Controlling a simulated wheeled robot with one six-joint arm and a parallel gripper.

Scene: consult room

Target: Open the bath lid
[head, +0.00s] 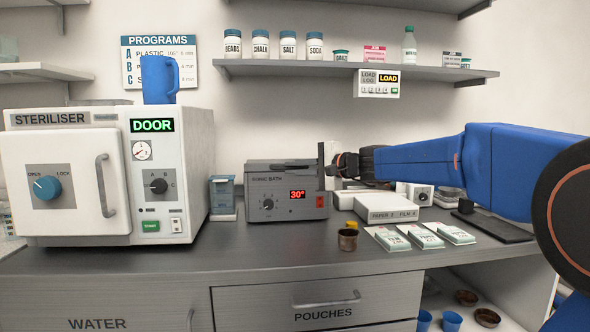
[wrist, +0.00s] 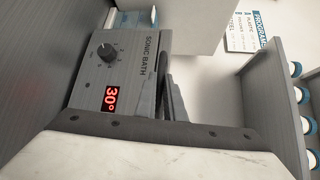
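The sonic bath (head: 287,205) is a grey box on the counter with a knob and a red 30° display. Its top looks flat and level in the head view; the lid's edge and handle cannot be made out clearly. The bath also shows turned on its side in the wrist view (wrist: 122,75). My gripper (head: 321,166) is at the bath's right end, reaching in from the right. Dark finger-like parts (wrist: 175,98) show beside the bath in the wrist view. Whether they touch it, and the gap between them, cannot be told.
The steriliser (head: 80,190) stands left, with a small blue-grey container (head: 222,194) between it and the bath. A shelf (head: 300,70) runs above. The front counter strip is clear.

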